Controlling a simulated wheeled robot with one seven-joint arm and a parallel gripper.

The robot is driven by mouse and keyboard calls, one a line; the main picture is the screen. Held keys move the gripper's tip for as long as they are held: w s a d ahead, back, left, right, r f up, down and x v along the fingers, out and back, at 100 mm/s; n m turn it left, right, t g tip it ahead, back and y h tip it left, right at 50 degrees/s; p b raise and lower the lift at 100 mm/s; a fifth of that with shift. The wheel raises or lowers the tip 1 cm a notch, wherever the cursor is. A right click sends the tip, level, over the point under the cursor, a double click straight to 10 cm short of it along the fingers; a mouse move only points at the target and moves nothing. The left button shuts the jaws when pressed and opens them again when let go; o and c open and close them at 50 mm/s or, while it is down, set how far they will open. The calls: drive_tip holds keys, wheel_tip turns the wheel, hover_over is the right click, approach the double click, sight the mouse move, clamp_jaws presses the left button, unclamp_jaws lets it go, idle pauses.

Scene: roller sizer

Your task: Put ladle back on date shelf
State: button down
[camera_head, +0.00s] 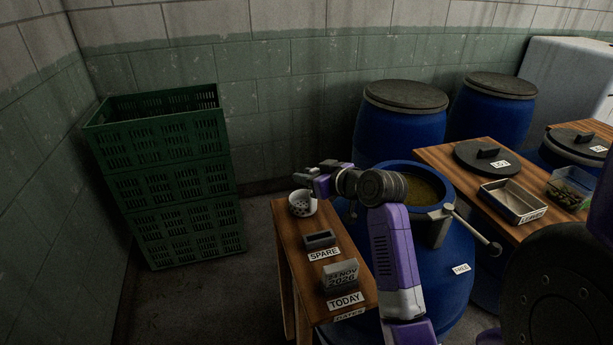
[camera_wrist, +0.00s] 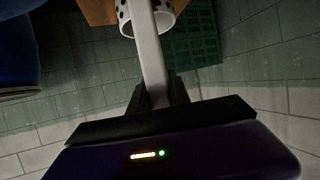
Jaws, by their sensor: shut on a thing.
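The ladle has a white perforated cup (camera_head: 302,204) that shows at the far end of the wooden date shelf (camera_head: 288,231). In the wrist view its grey-white handle (camera_wrist: 150,48) runs from my gripper to the cup (camera_wrist: 165,20) at the top. My gripper (camera_head: 314,182) is shut on the handle, with its dark fingers (camera_wrist: 158,95) on either side of it. The cup is over or on the shelf's far end; I cannot tell whether it touches the wood. A corner of wood (camera_wrist: 98,10) shows beside the cup in the wrist view.
The shelf also bears a dark SPARE block (camera_head: 320,238) and a grey date block (camera_head: 341,276) by the TODAY label. Blue barrels crowd the right, one open (camera_head: 455,270). Green crates (camera_head: 170,185) are stacked at left. Floor between crates and shelf is clear.

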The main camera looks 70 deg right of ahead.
drive_tip(key=shift+f, duration=0.15)
drive_tip(key=c, duration=1.2)
unclamp_jaws()
drive_tip(key=v, duration=1.2)
